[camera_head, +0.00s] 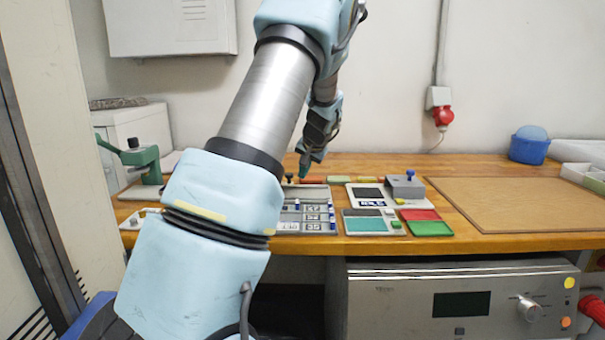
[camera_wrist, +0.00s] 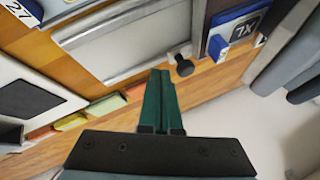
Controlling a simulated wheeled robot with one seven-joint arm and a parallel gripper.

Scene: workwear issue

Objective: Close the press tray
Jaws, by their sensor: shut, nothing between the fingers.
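A flat grey tray-like panel (camera_wrist: 120,45) with a raised rim fills the upper middle of the wrist view. A dark round knob (camera_wrist: 183,66) sticks out at its near right edge. The knob (camera_head: 290,178) also shows in the head view, at the back of the grey tray (camera_head: 313,193). My gripper (camera_wrist: 160,74) is shut and empty, its green fingers side by side. The fingertips appear just left of the knob, apart from it in the picture; contact is unclear. In the head view my gripper (camera_head: 304,170) is over the back of the bench, and my arm hides part of the tray.
A green hand press (camera_head: 143,158) stands at the left of the bench. Numbered blue-white tiles (camera_head: 316,217) lie in front of the tray. A grey block with a blue knob (camera_head: 405,188) and red and green trays (camera_head: 430,228) are to the right. A brown board (camera_head: 520,203) lies at right.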

